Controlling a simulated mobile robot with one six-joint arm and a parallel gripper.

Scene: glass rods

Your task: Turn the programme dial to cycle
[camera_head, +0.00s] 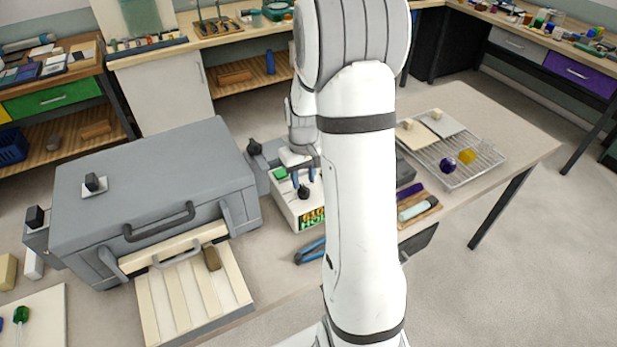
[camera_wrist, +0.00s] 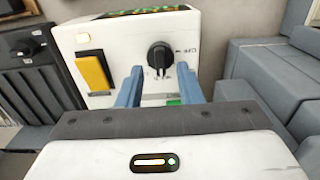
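The programme dial (camera_wrist: 159,57) is a round black knob on a white controller box (camera_wrist: 215,45). In the wrist view printed lettering, upside down and perhaps "CYC…", lies just right of it. Where its pointer aims is too small to tell. My gripper (camera_wrist: 160,72) has two blue fingers, apart and empty, one on each side of the dial in the picture. I cannot tell whether they touch it. In the head view my gripper (camera_head: 304,176) points down over the white box (camera_head: 292,208), with the dark dial (camera_head: 303,191) at the fingertips.
The box also bears a yellow paddle (camera_wrist: 93,70), a lit display (camera_head: 311,217) and a green patch (camera_head: 280,173). A grey kiln-like case (camera_head: 150,180) stands left. Blue-handled pliers (camera_head: 310,251) lie in front. A wire rack (camera_head: 470,165) is at right.

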